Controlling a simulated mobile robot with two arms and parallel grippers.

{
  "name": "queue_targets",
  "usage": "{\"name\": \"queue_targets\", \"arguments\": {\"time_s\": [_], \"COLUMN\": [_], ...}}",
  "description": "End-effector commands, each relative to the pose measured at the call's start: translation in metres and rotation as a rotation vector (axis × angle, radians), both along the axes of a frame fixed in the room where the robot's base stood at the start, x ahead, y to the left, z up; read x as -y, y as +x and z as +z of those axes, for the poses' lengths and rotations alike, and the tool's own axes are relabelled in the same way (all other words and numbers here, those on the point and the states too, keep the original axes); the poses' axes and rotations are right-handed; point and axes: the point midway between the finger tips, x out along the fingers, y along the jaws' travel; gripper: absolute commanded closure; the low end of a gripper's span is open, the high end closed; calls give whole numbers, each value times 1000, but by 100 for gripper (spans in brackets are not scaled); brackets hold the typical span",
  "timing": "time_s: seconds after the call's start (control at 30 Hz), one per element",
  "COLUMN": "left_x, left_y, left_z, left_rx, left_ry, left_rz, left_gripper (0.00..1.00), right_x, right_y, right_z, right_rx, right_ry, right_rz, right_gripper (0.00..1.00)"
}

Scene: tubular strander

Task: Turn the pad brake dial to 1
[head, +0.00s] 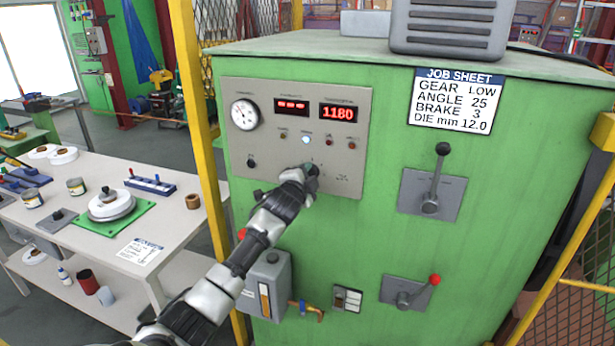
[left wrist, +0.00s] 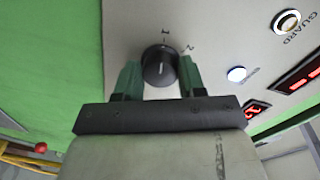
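The pad brake dial is a round black knob with a pale mark on its face. In the left wrist view the dial (left wrist: 159,66) stands on the grey panel, with a "1" printed just above it and a "2" up and to the right. My left gripper (head: 312,170) is at the lower right of the control panel (head: 345,180) and hides most of the dial in the head view. In the left wrist view the green fingers of my left gripper (left wrist: 160,78) lie close against both sides of the dial. My right gripper is out of view.
The panel carries a gauge (head: 244,114), a red display reading 1180 (head: 341,113) and small lamps. A job sheet (head: 456,100) reads BRAKE 3. Two levers (head: 436,180) (head: 415,292) stick out at the right. A yellow post (head: 200,130) and a workbench (head: 90,215) stand left.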

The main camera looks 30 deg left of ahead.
Motion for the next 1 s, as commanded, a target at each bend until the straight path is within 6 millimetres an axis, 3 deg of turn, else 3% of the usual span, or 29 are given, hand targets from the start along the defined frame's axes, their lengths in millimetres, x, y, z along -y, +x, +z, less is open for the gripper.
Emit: {"name": "queue_targets", "arguments": {"time_s": [0.03, 0.17, 0.57, 1.0], "left_x": [0, 0, 1, 16], "left_y": [0, 0, -7, -72], "left_z": [-2, -1, -1, 0], "left_rx": [-4, -2, -1, -1], "left_ry": [-2, 0, 3, 4], "left_rz": [0, 0, 0, -2], "left_gripper": [52, 36, 36, 36], "right_x": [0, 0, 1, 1], "right_y": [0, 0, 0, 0], "right_z": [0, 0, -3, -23], "right_rx": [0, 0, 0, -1], "right_ry": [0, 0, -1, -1], "right_rz": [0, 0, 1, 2], "right_gripper": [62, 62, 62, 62]}}
